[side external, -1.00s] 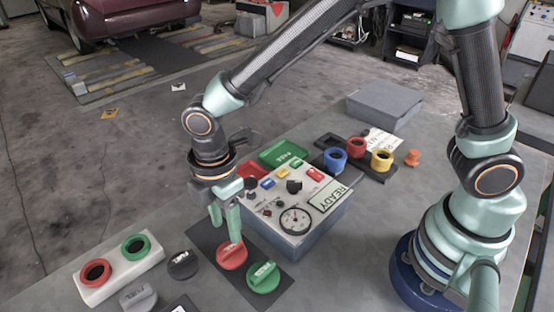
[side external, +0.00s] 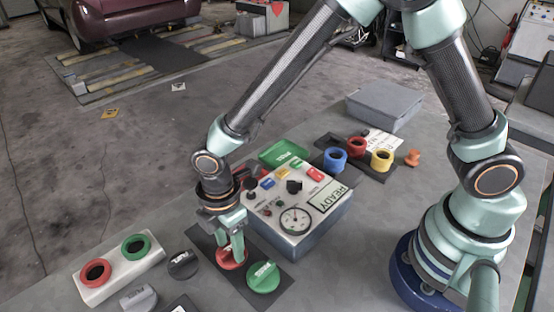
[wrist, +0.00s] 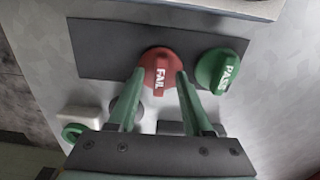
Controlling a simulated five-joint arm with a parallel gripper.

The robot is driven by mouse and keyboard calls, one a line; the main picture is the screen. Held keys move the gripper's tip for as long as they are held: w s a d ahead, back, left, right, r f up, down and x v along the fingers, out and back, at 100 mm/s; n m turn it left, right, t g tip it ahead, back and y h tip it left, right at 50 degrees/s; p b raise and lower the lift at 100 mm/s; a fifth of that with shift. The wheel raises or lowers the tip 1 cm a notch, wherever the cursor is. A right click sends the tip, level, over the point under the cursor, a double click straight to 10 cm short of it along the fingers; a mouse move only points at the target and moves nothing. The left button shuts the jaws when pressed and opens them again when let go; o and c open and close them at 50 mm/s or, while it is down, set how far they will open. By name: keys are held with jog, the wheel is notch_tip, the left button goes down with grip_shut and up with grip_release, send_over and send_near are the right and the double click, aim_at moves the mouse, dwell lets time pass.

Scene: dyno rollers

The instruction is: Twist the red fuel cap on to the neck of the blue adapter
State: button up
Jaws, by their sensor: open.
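The red fuel cap (side external: 228,265) lies on the dark mat beside a green cap. In the wrist view the red cap (wrist: 158,58) has a raised grip bar marked FAIL. My gripper (side external: 231,252) points down over the red cap with its fingers open. In the wrist view the fingertips (wrist: 160,76) stand on either side of the bar, with gaps showing. I cannot tell whether they touch the cap's top. The blue adapter (side external: 335,159) stands upright with its dark neck opening up, at the back on a dark base beside red and yellow adapters.
The green cap (side external: 264,277), marked PASS in the wrist view, is close right of my gripper. The READY panel box (side external: 318,232) stands between the caps and adapters. A white block (side external: 118,272) with red and green rings is at left. Dark and grey caps lie near it.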

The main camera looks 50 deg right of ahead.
grip_shut()
notch_tip(320, 180, up, 20)
jog(key=d+m, duration=1.2)
jog(key=d, duration=2.2)
jog(key=shift+a+f, duration=0.2)
jog(key=shift+f, duration=2.65)
jog(key=shift+a+f, duration=0.2)
jog(key=shift+f, duration=2.6)
